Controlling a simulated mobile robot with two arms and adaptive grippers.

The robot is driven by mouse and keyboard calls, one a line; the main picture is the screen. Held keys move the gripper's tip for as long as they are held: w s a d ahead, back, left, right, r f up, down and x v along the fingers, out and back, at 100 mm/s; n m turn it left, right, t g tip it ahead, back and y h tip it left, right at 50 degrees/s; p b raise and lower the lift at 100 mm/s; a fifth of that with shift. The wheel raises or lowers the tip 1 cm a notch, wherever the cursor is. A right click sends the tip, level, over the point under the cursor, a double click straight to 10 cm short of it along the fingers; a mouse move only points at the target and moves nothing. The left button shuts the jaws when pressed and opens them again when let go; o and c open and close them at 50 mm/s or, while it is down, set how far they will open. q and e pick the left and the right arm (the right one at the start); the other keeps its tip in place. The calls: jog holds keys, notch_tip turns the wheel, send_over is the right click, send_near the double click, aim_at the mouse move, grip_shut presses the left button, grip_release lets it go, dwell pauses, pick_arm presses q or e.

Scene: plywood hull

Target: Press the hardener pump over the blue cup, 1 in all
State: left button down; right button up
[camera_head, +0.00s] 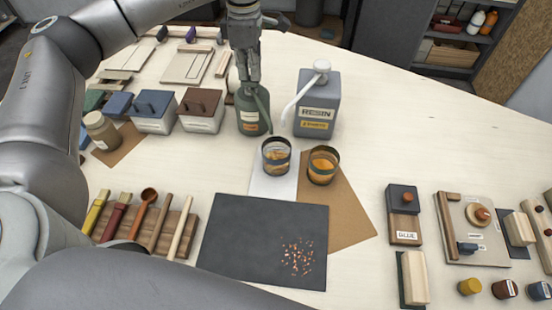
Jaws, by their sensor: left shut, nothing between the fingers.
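The dark green hardener bottle (254,117) stands at the back middle, with an orange label and a green spout slanting down toward the front. My left gripper (249,84) is directly above it, fingers shut and pointing down with nothing between them. Its fingertips are at the pump top and hide the pump head; I cannot tell whether they touch it. My right gripper is not in view.
A grey resin bottle (317,108) with a white pump stands right of the hardener. A dark mat (235,225) with copper-coloured flakes lies in front. Lidded boxes (202,112) and a tool rack (165,237) are at left. The table right of the resin is clear.

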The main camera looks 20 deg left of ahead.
pick_arm(q)
jog(key=shift+f, duration=0.15)
jog(key=shift+r+p, duration=1.05)
jog(key=shift+r, duration=0.55)
jog(key=shift+r, duration=0.15)
notch_tip(320, 180, up, 6)
jog(key=p, duration=0.4)
